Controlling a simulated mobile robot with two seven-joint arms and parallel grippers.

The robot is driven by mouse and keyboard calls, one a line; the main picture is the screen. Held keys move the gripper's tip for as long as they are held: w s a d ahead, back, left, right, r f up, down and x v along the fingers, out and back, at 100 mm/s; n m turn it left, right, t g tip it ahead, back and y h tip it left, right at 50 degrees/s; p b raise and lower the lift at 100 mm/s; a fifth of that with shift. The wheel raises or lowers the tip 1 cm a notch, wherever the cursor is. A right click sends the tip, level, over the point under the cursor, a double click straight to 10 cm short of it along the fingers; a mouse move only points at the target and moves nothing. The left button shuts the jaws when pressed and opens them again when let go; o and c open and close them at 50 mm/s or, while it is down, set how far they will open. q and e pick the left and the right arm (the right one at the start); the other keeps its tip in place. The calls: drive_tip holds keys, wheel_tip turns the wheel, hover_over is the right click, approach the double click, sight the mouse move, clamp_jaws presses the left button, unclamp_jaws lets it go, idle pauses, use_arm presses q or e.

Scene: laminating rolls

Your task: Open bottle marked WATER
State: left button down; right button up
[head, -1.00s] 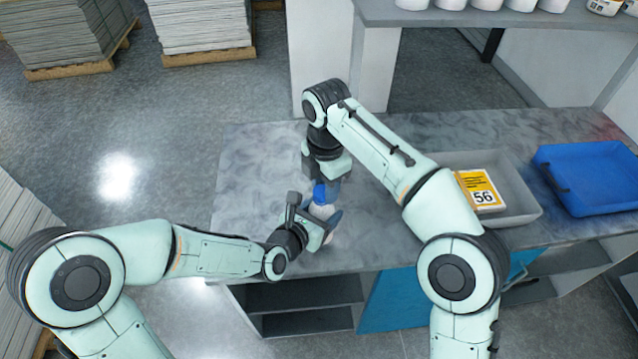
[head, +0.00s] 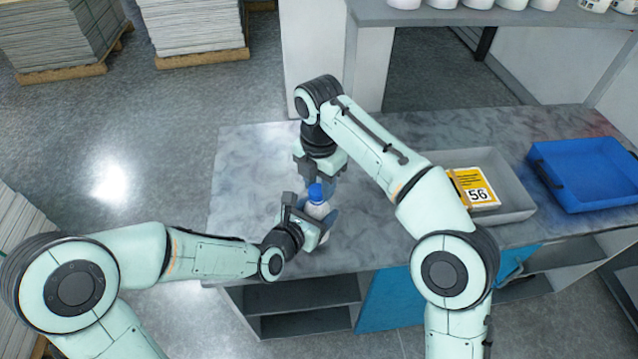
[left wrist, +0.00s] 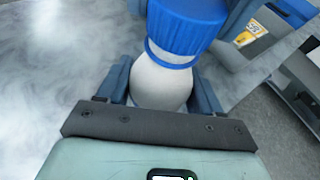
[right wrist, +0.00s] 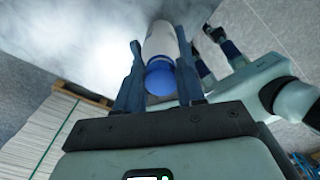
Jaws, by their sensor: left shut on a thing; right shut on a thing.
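A white bottle (head: 317,210) with a blue cap (head: 316,192) is upright near the front edge of the table, to the left of its middle. Its label is not readable in any view. My left gripper (head: 310,222) is shut around the white body; the left wrist view shows the body (left wrist: 160,85) between the fingers, below the cap (left wrist: 187,22). My right gripper (head: 318,180) points down from above, shut on the blue cap. In the right wrist view the cap (right wrist: 160,78) sits between the two fingers, with the white body (right wrist: 160,42) beyond it.
A grey tray (head: 515,212) with a yellow and white card marked 56 (head: 474,188) and a blue tray (head: 590,175) are on the right of the table (head: 245,190). White containers (head: 480,3) stand on a shelf behind. The table's left part is clear.

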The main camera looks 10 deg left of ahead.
use_arm(q)
drive_tip(key=shift+a, duration=0.1)
use_arm(e)
drive_tip(key=shift+r, duration=0.85)
